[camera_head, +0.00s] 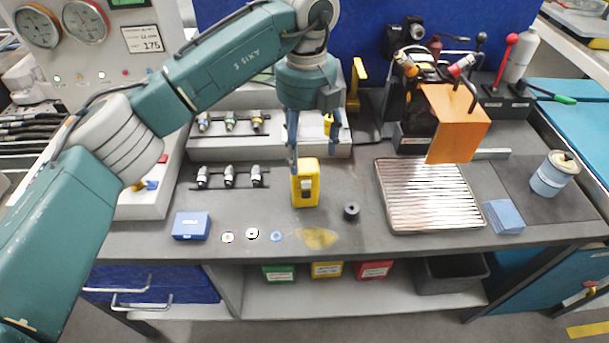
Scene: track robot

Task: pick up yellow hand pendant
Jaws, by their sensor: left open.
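The yellow hand pendant (305,192) has a dark panel on its front and sits on the grey workbench near the middle. My left gripper (314,152) points down from above, just behind and over the top of the pendant. Its two fingers are spread apart and nothing shows held between them. The left finger overlaps the pendant's top edge in the picture; I cannot tell whether it touches. My right gripper is not in view.
A ribbed metal tray (433,222) and an orange panel (455,124) stand to the right. A small black cylinder (351,211) is close right of the pendant. A blue box (191,226) and small discs lie front left. Racks of fittings (229,176) stand left.

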